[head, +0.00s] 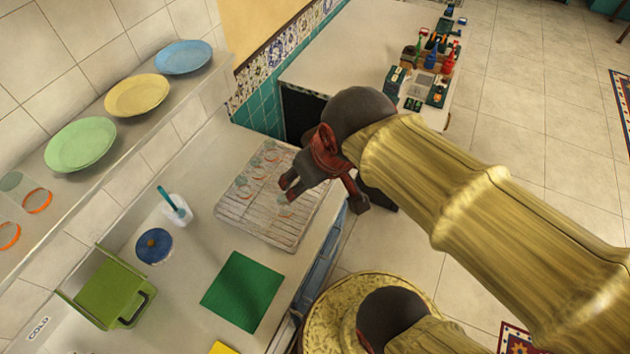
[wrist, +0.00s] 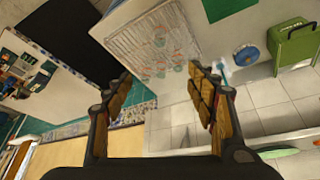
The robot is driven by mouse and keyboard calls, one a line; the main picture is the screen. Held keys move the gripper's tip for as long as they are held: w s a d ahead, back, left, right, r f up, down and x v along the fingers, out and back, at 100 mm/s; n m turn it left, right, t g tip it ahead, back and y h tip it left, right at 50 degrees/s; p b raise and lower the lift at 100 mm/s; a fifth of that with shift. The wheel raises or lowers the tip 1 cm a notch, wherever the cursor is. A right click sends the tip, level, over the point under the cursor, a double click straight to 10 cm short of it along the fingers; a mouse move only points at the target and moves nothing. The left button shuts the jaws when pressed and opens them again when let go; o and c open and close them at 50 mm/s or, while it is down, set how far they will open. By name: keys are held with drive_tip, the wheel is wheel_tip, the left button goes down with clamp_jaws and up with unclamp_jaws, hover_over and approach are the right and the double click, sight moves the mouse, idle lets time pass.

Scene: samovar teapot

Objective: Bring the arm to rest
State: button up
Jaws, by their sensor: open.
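My gripper (head: 322,196) is at the end of my gold arm, above the right part of the counter, near the tray with a wire rack (head: 246,216). In the wrist view my gripper (wrist: 163,90) has its two wood-toned fingers wide apart with nothing between them. The rack tray (wrist: 150,42) shows beyond the fingertips in that view. Several clear glasses with orange or grey-green rims seem to stand on the tray. Part of the tray's right side is hidden behind my gripper in the head view.
A green square mat (head: 242,291), a blue round lid (head: 154,246), a white holder with a teal handle (head: 175,208) and a green box (head: 108,291) are on the counter. Green, yellow and blue plates (head: 183,57) stand on the shelf. Another counter (head: 345,45) holds small coloured items. Tiled floor lies right.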

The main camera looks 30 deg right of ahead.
drive_tip(key=shift+s+r+m, duration=0.15)
drive_tip(key=shift+s+m, duration=0.1)
drive_tip(key=shift+s, duration=0.35)
drive_tip(key=shift+s+r+m, duration=0.15)
drive_tip(key=shift+s+m, duration=0.1)
drive_tip(key=shift+s, duration=0.3)
drive_tip(key=shift+f, duration=0.1)
wheel_tip(320, 180, down, 9)
drive_tip(key=b, duration=0.9)
drive_tip(key=shift+f, duration=0.1)
